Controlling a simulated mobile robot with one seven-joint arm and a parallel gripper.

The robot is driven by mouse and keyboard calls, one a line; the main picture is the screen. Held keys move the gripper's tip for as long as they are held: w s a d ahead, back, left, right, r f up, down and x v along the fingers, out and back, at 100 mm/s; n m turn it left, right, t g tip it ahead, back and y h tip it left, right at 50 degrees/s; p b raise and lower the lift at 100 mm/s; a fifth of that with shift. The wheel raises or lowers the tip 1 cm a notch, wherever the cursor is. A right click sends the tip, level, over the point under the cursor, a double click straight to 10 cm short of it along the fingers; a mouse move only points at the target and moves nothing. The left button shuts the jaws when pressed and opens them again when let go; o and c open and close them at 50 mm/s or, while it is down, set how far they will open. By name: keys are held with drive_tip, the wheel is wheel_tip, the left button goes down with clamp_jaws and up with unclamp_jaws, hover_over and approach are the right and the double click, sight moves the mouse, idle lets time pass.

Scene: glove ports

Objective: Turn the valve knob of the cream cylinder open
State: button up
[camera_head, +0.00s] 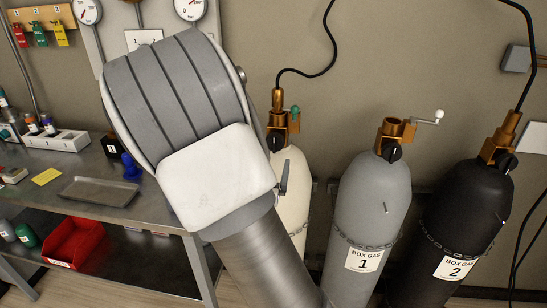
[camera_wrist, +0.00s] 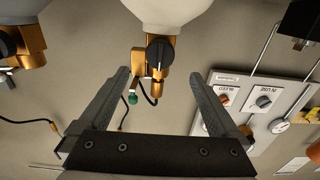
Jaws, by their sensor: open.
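The cream cylinder (camera_head: 293,190) stands behind my arm in the head view, which covers its left side. Its brass valve (camera_head: 279,115) has a black knob (camera_head: 276,141) on the front and a small green part on the right. In the wrist view, which is upside down, the cream cylinder (camera_wrist: 166,10) is at the top and its black knob (camera_wrist: 159,50) faces the camera with a pale pointer line. My gripper (camera_wrist: 159,78) is open and empty, its fingers to either side of the valve in the picture. The knob appears beyond the fingertips; contact is not visible.
A grey cylinder (camera_head: 372,200) and a black cylinder (camera_head: 470,205) stand to the right, chained. A steel bench (camera_head: 90,180) with a tray (camera_head: 98,190) is at left. A wall panel with knobs (camera_wrist: 250,100) and black hoses also show in the wrist view.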

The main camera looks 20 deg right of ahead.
sight(274, 146)
drive_tip(key=x, duration=0.8)
drive_tip(key=shift+w+d, duration=0.2)
drive_tip(key=c, duration=1.4)
drive_tip(key=shift+o, duration=0.2)
